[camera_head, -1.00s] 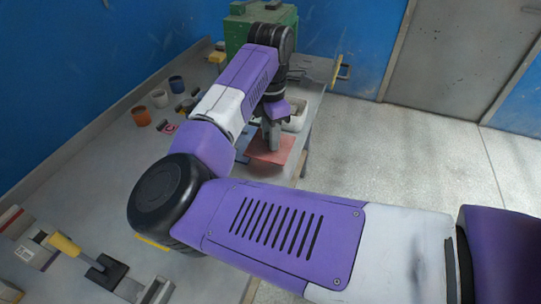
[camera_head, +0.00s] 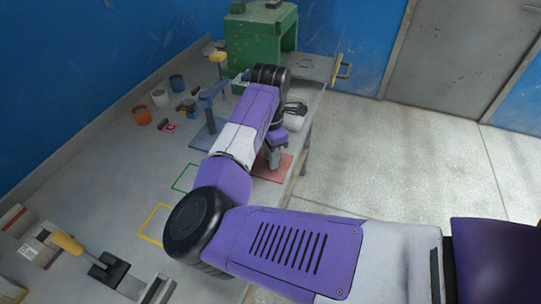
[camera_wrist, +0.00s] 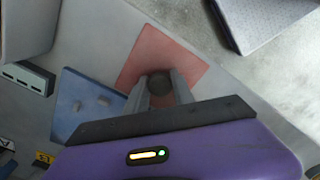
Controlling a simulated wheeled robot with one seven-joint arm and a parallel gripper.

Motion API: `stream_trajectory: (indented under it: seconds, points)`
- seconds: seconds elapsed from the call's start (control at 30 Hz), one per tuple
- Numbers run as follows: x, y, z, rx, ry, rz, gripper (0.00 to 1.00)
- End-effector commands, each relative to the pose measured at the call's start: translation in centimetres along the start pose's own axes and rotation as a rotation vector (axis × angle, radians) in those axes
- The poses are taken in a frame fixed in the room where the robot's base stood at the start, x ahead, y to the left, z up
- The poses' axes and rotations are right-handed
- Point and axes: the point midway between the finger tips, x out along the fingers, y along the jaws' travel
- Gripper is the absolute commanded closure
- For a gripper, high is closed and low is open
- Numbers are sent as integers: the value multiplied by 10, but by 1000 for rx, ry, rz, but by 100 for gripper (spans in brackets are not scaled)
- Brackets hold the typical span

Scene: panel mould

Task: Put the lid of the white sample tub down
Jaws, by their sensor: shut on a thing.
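My gripper (camera_wrist: 160,88) is shut on a small dark round piece (camera_wrist: 157,80), seen in the wrist view between the fingertips. It appears to be the lid or its knob; the fingers hide part of it. It is over the red square mat (camera_wrist: 165,50); I cannot tell whether it touches the mat. In the head view my gripper (camera_head: 273,160) points down over the same red mat (camera_head: 283,172), and the held piece cannot be made out. The white tub (camera_head: 296,117) stands just behind the gripper, partly hidden by my arm, with something dark at its top.
A blue plate with a stand (camera_head: 208,132) is left of my forearm. The table's right edge is close to the mat. Yellow (camera_head: 150,226) and green outlines mark bare table.

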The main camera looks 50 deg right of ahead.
Motion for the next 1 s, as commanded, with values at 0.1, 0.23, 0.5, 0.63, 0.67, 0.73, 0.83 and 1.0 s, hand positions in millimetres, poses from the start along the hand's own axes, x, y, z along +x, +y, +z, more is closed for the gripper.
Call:
stream_trajectory:
  seconds: [0.1, 0.23, 0.5, 0.63, 0.67, 0.73, 0.83, 1.0]
  points:
    - [3, 0, 0, 0, 0, 0, 65]
    - [2, 0, 0, 0, 0, 0, 49]
    - [1, 0, 0, 0, 0, 0, 49]
    - [-5, 1, 0, 1, 0, 2, 49]
    - [-9, 1, 0, 1, 1, 2, 49]
    - [-20, 1, -1, 3, 2, 4, 49]
    - [-39, 2, -1, 3, 2, 5, 49]
    - [-75, 1, 0, 3, 3, 4, 49]
